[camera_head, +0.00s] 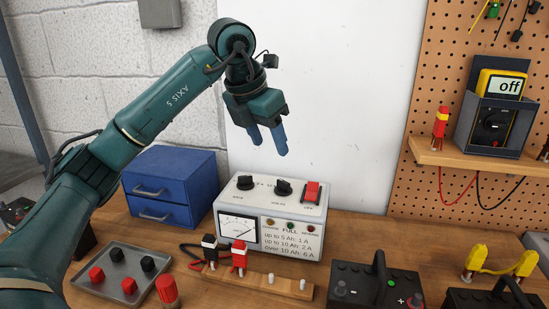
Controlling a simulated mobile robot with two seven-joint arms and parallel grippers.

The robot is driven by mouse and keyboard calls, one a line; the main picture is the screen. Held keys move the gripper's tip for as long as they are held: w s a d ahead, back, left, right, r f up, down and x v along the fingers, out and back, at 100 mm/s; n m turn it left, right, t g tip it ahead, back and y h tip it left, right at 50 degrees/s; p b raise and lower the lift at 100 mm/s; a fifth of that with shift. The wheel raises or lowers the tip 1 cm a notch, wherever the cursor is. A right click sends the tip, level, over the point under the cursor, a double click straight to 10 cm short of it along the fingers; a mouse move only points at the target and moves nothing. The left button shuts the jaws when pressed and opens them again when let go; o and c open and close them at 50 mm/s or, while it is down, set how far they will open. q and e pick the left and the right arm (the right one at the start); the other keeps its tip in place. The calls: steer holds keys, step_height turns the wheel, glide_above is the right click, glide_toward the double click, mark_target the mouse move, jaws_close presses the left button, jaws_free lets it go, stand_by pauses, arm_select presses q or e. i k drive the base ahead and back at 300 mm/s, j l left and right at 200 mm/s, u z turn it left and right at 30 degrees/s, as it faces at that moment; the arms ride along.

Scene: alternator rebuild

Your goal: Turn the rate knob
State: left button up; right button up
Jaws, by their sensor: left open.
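The charger (272,229) is a pale box on the bench with a meter (237,229) and printed text on its front. On its top are a black left knob (245,182), a black middle knob (283,187) and a red switch (312,191). My left gripper (269,147) is open and empty, fingers pointing down, above the charger and apart from the knobs. My right gripper is not in view.
Blue drawers (170,188) stand left of the charger. In front are a wooden strip (258,282) with red and black clamps and a grey tray (122,290) with caps. A black battery (372,286) stands front right. A multimeter (494,110) reading "off" sits on a shelf at right.

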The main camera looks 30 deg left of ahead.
mark_target(245, 183)
steer(key=k, duration=1)
